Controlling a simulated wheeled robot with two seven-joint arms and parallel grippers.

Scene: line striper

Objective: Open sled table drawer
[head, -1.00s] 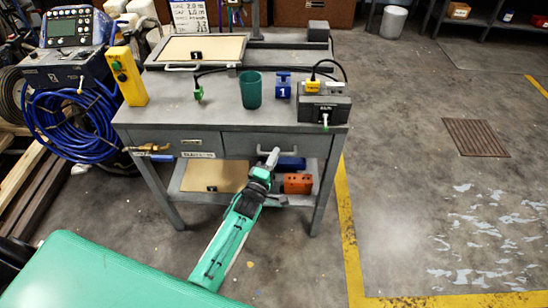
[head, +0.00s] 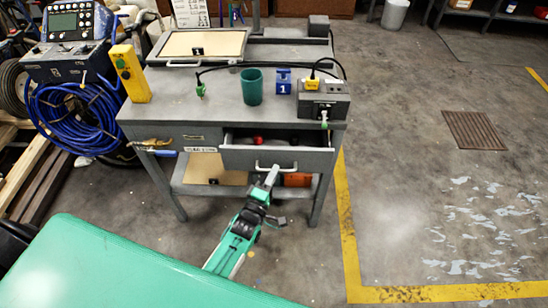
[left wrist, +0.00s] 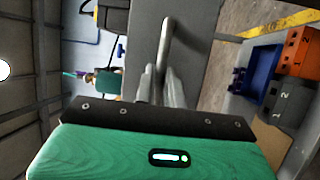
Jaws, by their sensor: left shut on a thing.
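The sled table (head: 190,103) is a grey metal bench with two drawers under its top. Its right drawer (head: 262,157) is pulled partly out, and a red thing and other dark items show inside. My left gripper (head: 272,171) is shut on the light bar handle (head: 290,168) at the front of this drawer. In the left wrist view the fingers (left wrist: 163,88) close around the handle (left wrist: 168,42) against the grey drawer front (left wrist: 195,50). The left drawer (head: 180,136) is closed. My right gripper is not in view.
On the top stand a green cup (head: 252,87), a blue block marked 1 (head: 284,82), a grey box (head: 325,103) and a yellow control box (head: 131,74). Open floor lies to the right.

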